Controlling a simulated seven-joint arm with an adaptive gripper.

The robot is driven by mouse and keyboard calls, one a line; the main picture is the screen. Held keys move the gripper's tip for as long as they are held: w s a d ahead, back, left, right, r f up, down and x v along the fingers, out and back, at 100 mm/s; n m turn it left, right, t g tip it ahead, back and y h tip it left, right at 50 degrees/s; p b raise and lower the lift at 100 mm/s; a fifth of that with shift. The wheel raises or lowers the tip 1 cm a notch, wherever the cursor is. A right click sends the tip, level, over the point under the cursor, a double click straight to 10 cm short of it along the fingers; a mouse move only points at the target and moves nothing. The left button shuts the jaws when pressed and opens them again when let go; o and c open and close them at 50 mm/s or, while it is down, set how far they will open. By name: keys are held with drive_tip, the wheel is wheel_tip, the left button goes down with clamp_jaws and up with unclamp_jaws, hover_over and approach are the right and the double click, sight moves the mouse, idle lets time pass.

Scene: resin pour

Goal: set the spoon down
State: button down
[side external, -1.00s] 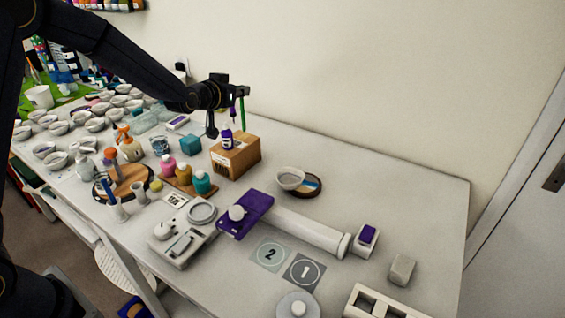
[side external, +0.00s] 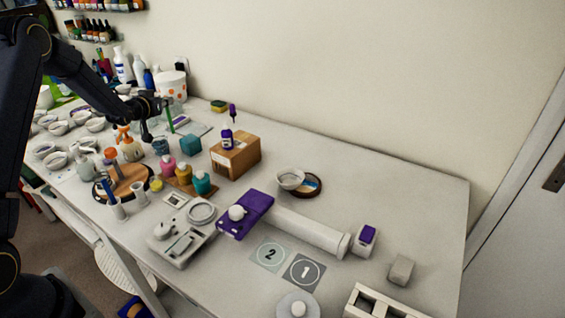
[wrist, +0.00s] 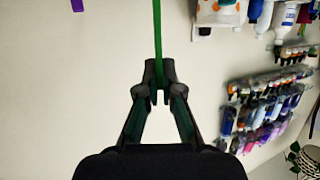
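My gripper (wrist: 157,84) is shut on a thin green stick (wrist: 157,35), which I take to be the spoon's handle; no bowl shows clearly.
A teal cube (side external: 190,144) and a clear blue cup (side external: 160,146) stand nearby. A white bucket (side external: 172,86) and a sponge (side external: 219,105) are at the back. A purple bottle (side external: 227,139) stands on the box. The table's right back is clear.

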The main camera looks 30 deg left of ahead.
sight(168, 114)
drive_tip(key=shift+f, duration=2.05)
drive_tip(key=c, duration=1.3)
unclamp_jaws()
